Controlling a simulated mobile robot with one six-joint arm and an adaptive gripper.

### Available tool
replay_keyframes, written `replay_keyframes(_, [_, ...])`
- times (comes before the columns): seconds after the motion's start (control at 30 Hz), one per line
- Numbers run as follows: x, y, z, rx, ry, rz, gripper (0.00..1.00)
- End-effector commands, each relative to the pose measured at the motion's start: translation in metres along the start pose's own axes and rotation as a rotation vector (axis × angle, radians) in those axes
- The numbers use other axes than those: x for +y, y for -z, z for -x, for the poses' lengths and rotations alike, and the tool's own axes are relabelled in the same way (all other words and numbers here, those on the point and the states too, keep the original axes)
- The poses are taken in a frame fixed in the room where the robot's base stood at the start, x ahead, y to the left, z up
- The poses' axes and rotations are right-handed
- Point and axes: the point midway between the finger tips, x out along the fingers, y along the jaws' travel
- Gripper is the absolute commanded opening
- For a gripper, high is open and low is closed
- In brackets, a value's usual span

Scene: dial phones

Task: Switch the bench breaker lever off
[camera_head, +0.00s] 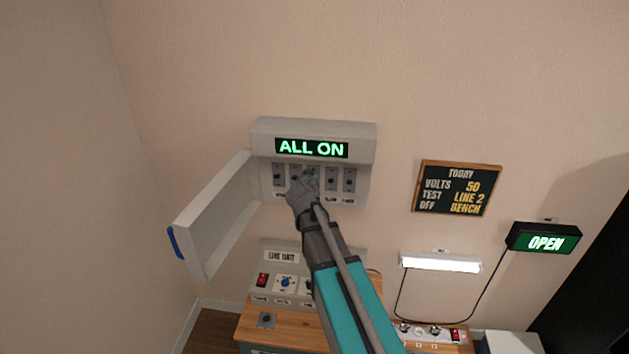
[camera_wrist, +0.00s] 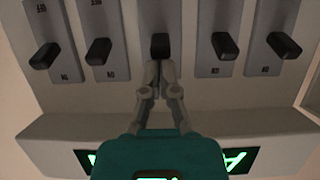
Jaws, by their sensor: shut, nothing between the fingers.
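The breaker box (camera_head: 313,130) hangs open on the wall, and its display (camera_head: 312,148) reads ALL ON. A row of several dark levers sits below the display. The wrist view shows them upside down, with the middle lever (camera_wrist: 160,46) straight beyond my gripper (camera_wrist: 160,66). My gripper is shut and empty; its tips are at or very near that lever, and contact cannot be told. In the head view my gripper (camera_head: 309,178) hides part of the row. The name labels under the levers are too small or hidden, so I cannot tell which is the bench lever.
The box door (camera_head: 222,215) stands open to the left, with a blue handle (camera_head: 174,242). Below are a control panel (camera_head: 283,257) and a wooden bench (camera_head: 285,327). A lit lamp (camera_head: 440,263) and an OPEN sign (camera_head: 544,240) are at right.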

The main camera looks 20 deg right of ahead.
Motion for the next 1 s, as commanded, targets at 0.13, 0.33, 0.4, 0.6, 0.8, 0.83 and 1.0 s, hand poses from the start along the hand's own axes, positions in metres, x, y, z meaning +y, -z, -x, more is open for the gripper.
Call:
replay_keyframes(0.13, [0.002,-0.003,0.000,0.020,-0.003,0.000,0.00])
replay_keyframes(0.33, [0.002,-0.004,0.000,0.047,-0.002,0.000,0.00])
replay_keyframes(0.4, [0.002,-0.005,0.000,0.055,-0.002,0.000,0.00])
replay_keyframes(0.6, [0.002,-0.007,0.001,0.073,-0.001,0.000,0.00])
replay_keyframes(0.8, [0.002,-0.009,0.001,0.083,0.000,0.000,0.00])
replay_keyframes(0.83, [0.002,-0.009,0.001,0.084,0.000,0.000,0.00])
replay_keyframes(1.0, [0.003,-0.014,0.001,0.084,0.000,0.000,0.00])
